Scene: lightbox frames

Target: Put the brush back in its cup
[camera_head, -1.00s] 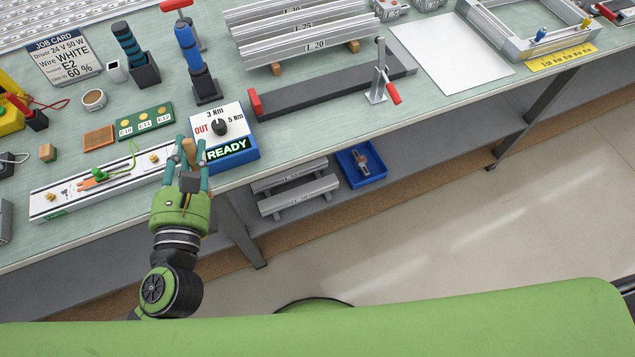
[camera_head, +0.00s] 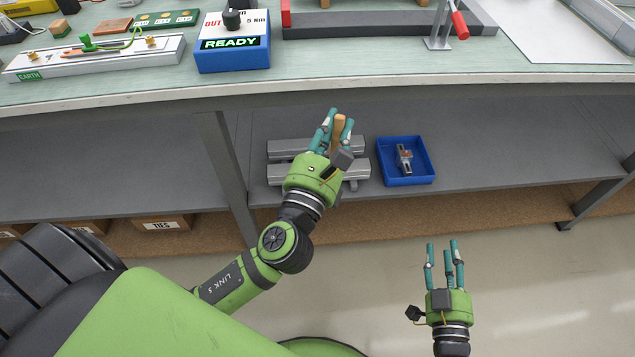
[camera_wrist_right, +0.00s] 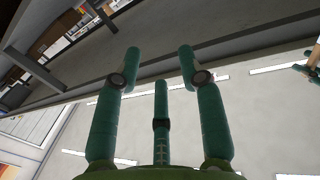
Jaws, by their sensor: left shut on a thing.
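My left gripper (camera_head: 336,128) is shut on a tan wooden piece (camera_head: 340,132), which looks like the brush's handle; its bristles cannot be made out. In the head view it is in front of the bench, with the lower shelf behind it. My right gripper (camera_head: 444,250) is open and empty, lower and to the right, in front of the bench. Its spread fingers (camera_wrist_right: 160,70) show in the right wrist view with nothing between them. The brush's cup cannot be made out in the current views.
The bench top carries the READY box (camera_head: 233,45), the earth rail (camera_head: 95,58) and a clamp (camera_head: 440,30). On the lower shelf are grey rails (camera_head: 285,172) and a blue tray (camera_head: 406,180). A bench leg (camera_head: 228,175) stands left of my left gripper. The floor at right is clear.

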